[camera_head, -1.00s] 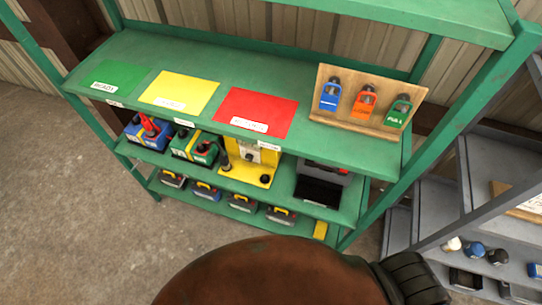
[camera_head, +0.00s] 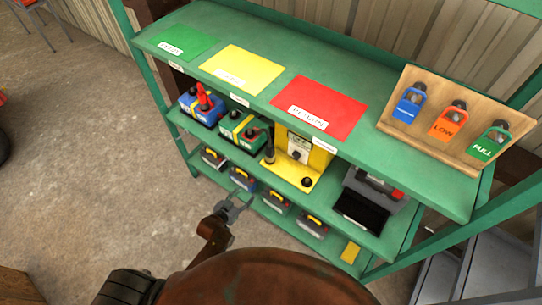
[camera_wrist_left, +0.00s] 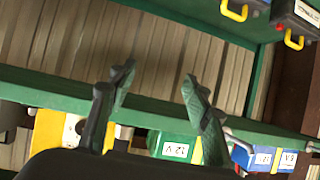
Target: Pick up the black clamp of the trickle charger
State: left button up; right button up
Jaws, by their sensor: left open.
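The yellow trickle charger (camera_head: 318,158), with a dial, stands on the middle shelf. A dark upright piece (camera_head: 268,150) at its left edge and a black piece (camera_head: 252,132) on the green battery (camera_head: 236,135) both show; I cannot tell which is the black clamp. A red clamp (camera_head: 205,98) sits by the blue battery (camera_head: 196,112). My left gripper (camera_head: 232,207) is open and empty, in front of the lower shelf. In the left wrist view its spread fingers (camera_wrist_left: 158,92) show against the shelf, with the charger (camera_wrist_left: 48,130) and green battery (camera_wrist_left: 175,148) beyond. My right gripper is out of view.
The green shelf's top (camera_head: 380,140) bears green, yellow and red mats and a wooden board (camera_head: 455,125) with three tags. Several batteries (camera_head: 278,200) stand on the bottom shelf. A black case (camera_head: 365,208) is right of the charger.

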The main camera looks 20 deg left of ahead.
aim_at(268, 151)
pick_arm(q)
jog(key=w+d+r+t+h, duration=0.1)
jog(key=w+r, duration=0.2)
jog(key=r, duration=0.2)
jog(key=w+d+r+t+h+b, duration=0.1)
jog(key=w+d+r+t, duration=0.1)
jog(key=r, duration=0.4)
jog(key=w+d+r+m+t+h, duration=0.1)
jog(key=w+d+r+t, duration=0.1)
jog(key=w+r, duration=0.2)
notch_tip(268, 151, up, 2)
jog(key=shift+r+b, duration=0.1)
jog(key=shift+b, duration=0.2)
jog(key=x, duration=0.3)
jog(key=b+x, duration=0.1)
jog(key=x, duration=0.3)
jog(key=shift+w+d+r, duration=0.15)
jog(key=shift+w+r, duration=0.1)
jog(key=shift+w, duration=0.05)
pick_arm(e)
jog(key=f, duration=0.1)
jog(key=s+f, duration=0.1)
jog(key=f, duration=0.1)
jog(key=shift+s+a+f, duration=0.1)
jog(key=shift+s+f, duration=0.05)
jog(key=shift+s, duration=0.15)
pick_arm(q)
grip_shut()
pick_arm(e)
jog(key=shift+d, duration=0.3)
